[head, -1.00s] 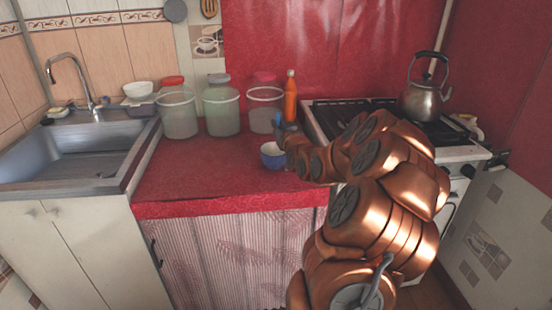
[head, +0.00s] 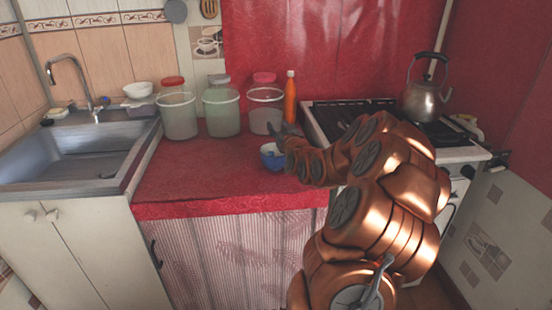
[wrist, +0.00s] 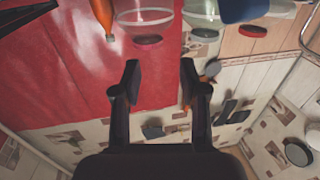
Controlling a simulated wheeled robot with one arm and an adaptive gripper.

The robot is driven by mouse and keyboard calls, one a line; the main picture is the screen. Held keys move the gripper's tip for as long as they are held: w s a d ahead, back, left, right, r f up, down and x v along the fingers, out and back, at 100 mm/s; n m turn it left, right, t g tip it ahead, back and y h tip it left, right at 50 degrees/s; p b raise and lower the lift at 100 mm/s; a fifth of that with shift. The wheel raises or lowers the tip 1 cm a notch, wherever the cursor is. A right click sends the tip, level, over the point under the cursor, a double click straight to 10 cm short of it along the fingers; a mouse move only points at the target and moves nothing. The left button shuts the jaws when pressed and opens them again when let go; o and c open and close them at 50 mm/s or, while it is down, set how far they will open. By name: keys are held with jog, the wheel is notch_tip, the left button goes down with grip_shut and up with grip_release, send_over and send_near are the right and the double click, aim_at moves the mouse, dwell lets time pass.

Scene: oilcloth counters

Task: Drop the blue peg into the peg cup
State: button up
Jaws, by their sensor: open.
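The blue peg cup (head: 272,162) stands on the red counter, right of centre in the head view. My gripper (head: 279,131) is just above and behind it, with its jaws apart. The wrist view shows the two fingers (wrist: 158,82) spread with nothing between them. I cannot make out the blue peg clearly; the inside of the cup is too small to read. A dark blue shape (wrist: 242,10) shows at the top edge of the wrist view, and I cannot tell whether it is the cup or the peg.
Three clear jars, left (head: 177,115), middle (head: 221,113) and right (head: 265,108), stand behind the cup. An orange bottle (head: 290,97) is beside the right jar. The stove with a kettle (head: 425,99) is at right, the sink (head: 75,160) at left. The red counter (head: 205,172) is clear left of the cup.

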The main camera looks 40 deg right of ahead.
jog(key=v, duration=0.7)
jog(key=shift+s+a, duration=0.1)
dwell(0.5)
